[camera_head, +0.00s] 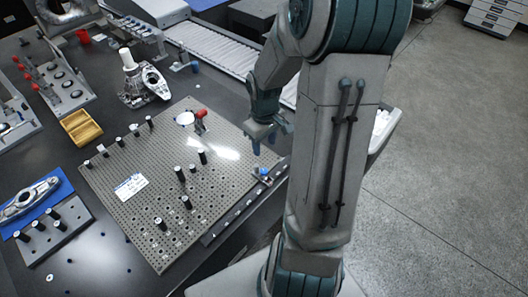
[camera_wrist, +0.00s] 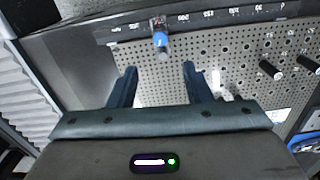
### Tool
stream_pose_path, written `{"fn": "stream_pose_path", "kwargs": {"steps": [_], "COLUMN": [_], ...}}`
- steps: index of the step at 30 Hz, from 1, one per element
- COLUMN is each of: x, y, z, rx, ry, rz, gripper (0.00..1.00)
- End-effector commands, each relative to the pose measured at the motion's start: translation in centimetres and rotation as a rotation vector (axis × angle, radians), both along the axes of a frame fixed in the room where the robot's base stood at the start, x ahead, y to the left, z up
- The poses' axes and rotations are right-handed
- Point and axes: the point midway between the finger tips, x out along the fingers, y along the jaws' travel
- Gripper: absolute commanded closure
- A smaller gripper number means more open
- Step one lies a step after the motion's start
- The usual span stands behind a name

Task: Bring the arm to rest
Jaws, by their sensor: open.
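My gripper (camera_head: 269,143) hangs above the right edge of the perforated fixture plate (camera_head: 150,198) in the head view. In the wrist view my gripper (camera_wrist: 157,78) shows two blue-grey fingers spread apart with nothing between them. Beyond the fingertips, a small blue-topped part (camera_wrist: 160,40) sits at the plate's edge by a numbered rail (camera_wrist: 205,19). The same blue-topped part (camera_head: 263,173) shows in the head view just below my gripper, apart from it. My arm rises on the right of the head view and hides part of the bench edge.
Several black pins (camera_head: 181,174) and a red-handled clamp (camera_head: 199,118) stand on the plate. A conveyor (camera_head: 213,50) runs behind it. A wooden tray (camera_head: 81,127) and a metal part on a blue mat (camera_head: 32,201) lie at left. Open floor (camera_head: 450,180) is at right.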

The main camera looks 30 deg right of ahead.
Motion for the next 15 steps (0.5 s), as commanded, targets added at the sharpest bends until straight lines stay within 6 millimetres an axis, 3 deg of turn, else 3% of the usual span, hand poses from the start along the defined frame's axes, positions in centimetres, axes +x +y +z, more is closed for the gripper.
{"fn": "stream_pose_path", "kwargs": {"steps": [4,15], "x": [0.02,-0.02], "y": [0.02,0.03], "z": [1.31,1.56], "rx": [-0.001,0.001], "ry": [-0.001,0.0], "rz": [0.0,0.001], "gripper": [0.55,0.55]}}
